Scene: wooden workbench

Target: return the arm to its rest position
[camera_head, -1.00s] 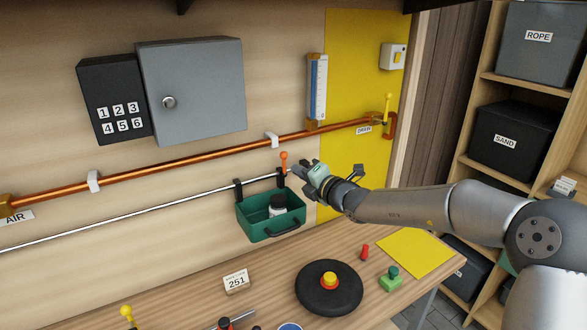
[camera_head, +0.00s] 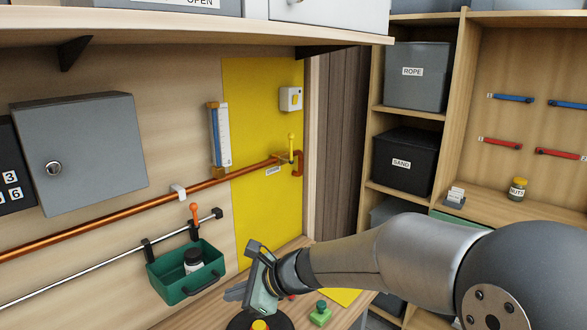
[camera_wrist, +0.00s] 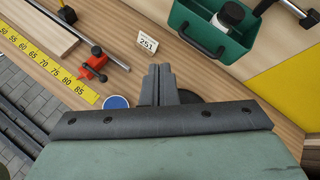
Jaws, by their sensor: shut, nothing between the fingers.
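My gripper (camera_head: 238,293) is in front of the green bin, above the workbench (camera_head: 203,312) and near the black round base (camera_head: 246,321) with the yellow knob. In the wrist view my gripper (camera_wrist: 158,72) has its two fingers together with nothing between them. The fingers point across the bench toward a small white card reading 251 (camera_wrist: 148,42). The gripper hides most of the black round base (camera_wrist: 188,96) in the wrist view. My arm reaches in from the lower right.
A copper pipe (camera_head: 120,219) crosses the wall. A green button block (camera_head: 320,314) stands right of the gripper. A wooden shelf (camera_head: 330,35) overhangs above. Storage shelves stand at right.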

